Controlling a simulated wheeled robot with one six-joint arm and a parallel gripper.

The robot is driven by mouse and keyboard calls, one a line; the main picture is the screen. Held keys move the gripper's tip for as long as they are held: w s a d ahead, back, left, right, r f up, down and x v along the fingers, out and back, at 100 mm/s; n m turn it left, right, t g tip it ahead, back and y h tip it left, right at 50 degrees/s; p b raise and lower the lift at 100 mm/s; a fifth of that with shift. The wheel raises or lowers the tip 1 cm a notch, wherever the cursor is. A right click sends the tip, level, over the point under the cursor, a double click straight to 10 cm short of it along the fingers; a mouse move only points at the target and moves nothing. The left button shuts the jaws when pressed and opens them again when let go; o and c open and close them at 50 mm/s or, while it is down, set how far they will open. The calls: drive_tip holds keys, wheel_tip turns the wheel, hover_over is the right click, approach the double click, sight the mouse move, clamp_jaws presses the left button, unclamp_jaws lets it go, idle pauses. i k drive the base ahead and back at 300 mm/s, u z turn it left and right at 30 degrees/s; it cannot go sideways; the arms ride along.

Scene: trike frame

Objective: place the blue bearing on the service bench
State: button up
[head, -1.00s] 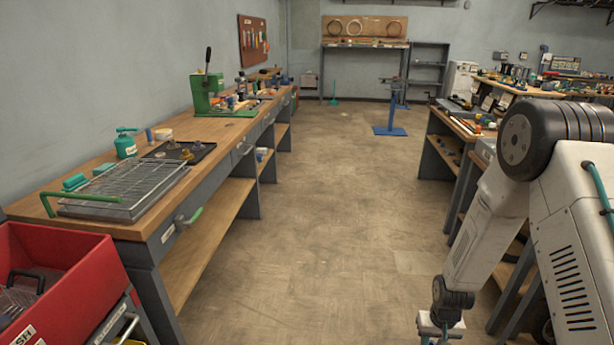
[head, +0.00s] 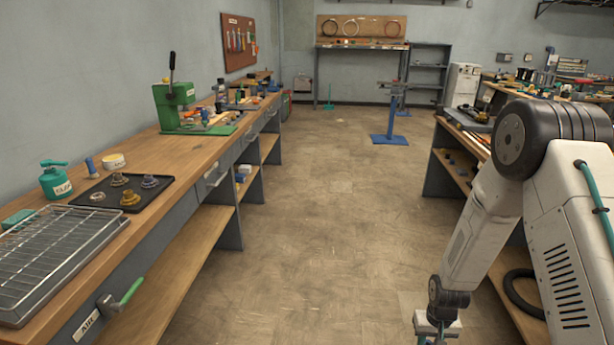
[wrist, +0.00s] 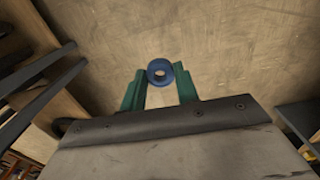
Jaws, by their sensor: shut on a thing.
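The blue bearing (wrist: 160,72) is a small ring, seen in the wrist view between the tips of my green gripper fingers (wrist: 160,84). My gripper is shut on it and holds it over the floor. In the head view only the top of my gripper (head: 437,328) shows at the bottom edge, and the bearing is hidden there. A long wooden-topped bench (head: 142,158) runs along the left wall. I cannot tell from any label whether it is the service bench.
The left bench carries a wire rack tray (head: 55,255), a black tray (head: 88,199) with several small parts, a teal can (head: 55,181) and a green press (head: 178,108). The aisle floor (head: 330,215) is clear. A blue-based stand (head: 390,138) is farther back. Another bench (head: 462,135) stands right.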

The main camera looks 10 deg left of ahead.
sight(179, 154)
drive_tip(key=i, duration=3.35)
drive_tip(key=u, duration=2.25)
